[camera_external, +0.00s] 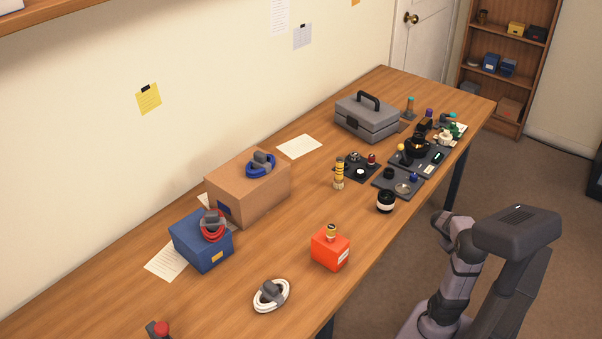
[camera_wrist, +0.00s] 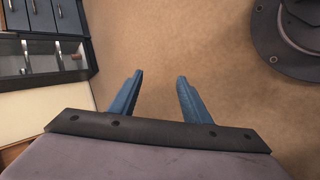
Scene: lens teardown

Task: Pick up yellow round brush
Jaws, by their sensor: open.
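No thing is surely recognisable as the yellow round brush. In the external view a small yellow round tip (camera_external: 401,147) shows among dark parts on the table's right half; it is too small to tell what it is. In the external view my arm is beside the table's front edge, away from these pieces.
A grey toolbox (camera_external: 366,118), black ring part (camera_external: 385,202), dark mats with small parts (camera_external: 397,182), cardboard box (camera_external: 250,186), blue box (camera_external: 201,241) and white cable coil (camera_external: 271,296) are on the wooden table (camera_external: 290,225). Bare tabletop lies between them.

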